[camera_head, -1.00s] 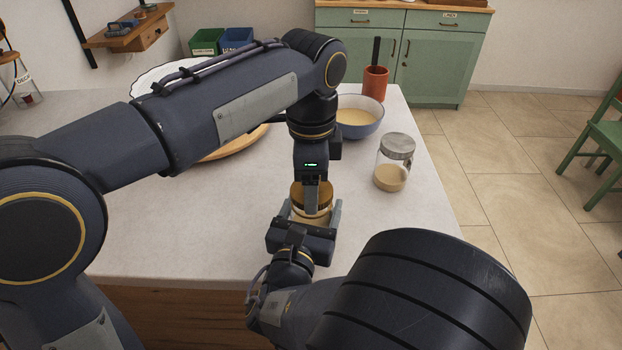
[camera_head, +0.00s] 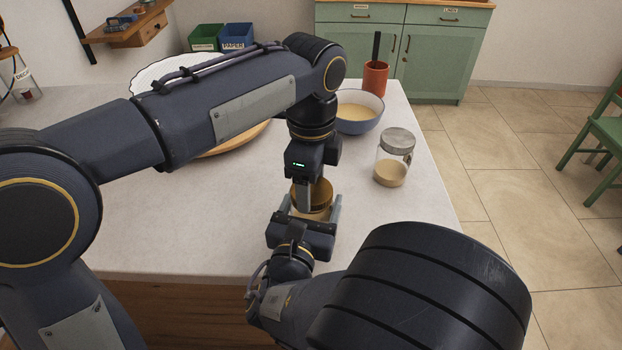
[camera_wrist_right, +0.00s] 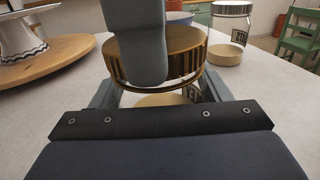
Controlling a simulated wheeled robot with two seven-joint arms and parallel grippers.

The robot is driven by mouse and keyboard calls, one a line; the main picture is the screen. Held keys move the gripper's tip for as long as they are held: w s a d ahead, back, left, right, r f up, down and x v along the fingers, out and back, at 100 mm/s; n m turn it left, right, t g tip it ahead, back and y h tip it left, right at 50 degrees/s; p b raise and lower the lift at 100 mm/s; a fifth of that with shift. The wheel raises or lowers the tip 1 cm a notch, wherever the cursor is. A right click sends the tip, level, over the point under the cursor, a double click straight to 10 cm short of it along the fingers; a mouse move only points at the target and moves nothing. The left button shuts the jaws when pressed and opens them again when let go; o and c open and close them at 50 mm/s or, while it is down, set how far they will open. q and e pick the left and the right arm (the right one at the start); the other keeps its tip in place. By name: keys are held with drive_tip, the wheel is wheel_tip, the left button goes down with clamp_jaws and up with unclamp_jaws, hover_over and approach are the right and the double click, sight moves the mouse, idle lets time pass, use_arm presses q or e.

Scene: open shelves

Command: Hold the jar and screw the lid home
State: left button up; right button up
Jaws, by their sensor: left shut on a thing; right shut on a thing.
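The jar (camera_head: 313,214) is clear glass with pale contents and stands upright near the table's front edge. It also shows in the wrist view (camera_wrist_right: 155,99), partly hidden by my right gripper. My right gripper (camera_head: 311,208) is shut on the jar from the front, one finger on each side. The ribbed gold lid (camera_head: 322,193) is at the jar's mouth; it shows larger in the wrist view (camera_wrist_right: 185,50). My left gripper (camera_head: 305,196) points down from above and is shut on the lid. One of its fingers covers part of the lid. I cannot tell how far the lid is threaded.
A second jar with a grey lid (camera_head: 396,143) stands to the right on the table (camera_head: 420,215). Behind are a blue bowl (camera_head: 357,128) and a red pot (camera_head: 375,78). A round wooden board (camera_head: 235,143) lies partly behind my left arm.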

use_arm(q)
drive_tip(key=m, duration=0.5)
drive_tip(key=shift+m, duration=0.3)
drive_tip(key=m, duration=0.5)
drive_tip(key=shift+m, duration=0.3)
drive_tip(key=m, duration=0.5)
drive_tip(key=shift+m, duration=0.3)
drive_tip(key=m, duration=0.7)
drive_tip(key=shift+d, duration=0.1)
drive_tip(key=o, duration=1)
